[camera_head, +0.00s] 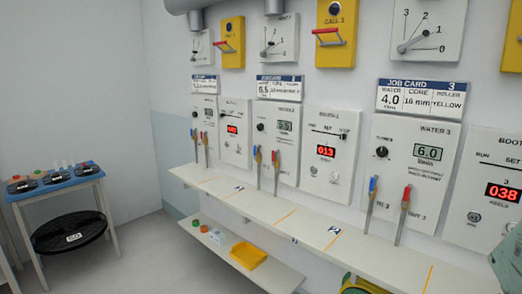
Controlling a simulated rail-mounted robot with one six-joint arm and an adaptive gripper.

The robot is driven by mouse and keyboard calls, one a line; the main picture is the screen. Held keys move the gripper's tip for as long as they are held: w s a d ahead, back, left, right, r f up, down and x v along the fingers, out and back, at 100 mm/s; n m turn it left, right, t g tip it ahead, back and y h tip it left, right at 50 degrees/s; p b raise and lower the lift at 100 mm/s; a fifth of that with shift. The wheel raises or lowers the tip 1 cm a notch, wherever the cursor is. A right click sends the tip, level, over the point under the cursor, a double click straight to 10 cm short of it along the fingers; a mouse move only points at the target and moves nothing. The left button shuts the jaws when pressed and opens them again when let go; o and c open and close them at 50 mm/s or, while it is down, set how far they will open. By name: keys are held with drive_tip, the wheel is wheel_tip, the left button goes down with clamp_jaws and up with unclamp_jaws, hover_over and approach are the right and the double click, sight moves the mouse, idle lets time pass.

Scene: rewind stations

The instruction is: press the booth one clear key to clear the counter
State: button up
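The leftmost booth panel (235,133), which by its place looks like booth one, is a white box on the wall. It has a small lit red counter (232,130), whose digits are too small to read surely. Small round keys sit below the counter, but their labels cannot be read, so I cannot tell which is the clear key. My gripper is not in view. A grey-green piece at the lower right edge may be part of my arm, and it is far from this panel.
The middle booth panel (328,150) reads 013 and the right one (490,190) 038. Red and blue levers (372,200) stand along the white shelf (270,215). A yellow tray (248,255) lies below. A blue-topped table (58,185) stands left; the floor between is clear.

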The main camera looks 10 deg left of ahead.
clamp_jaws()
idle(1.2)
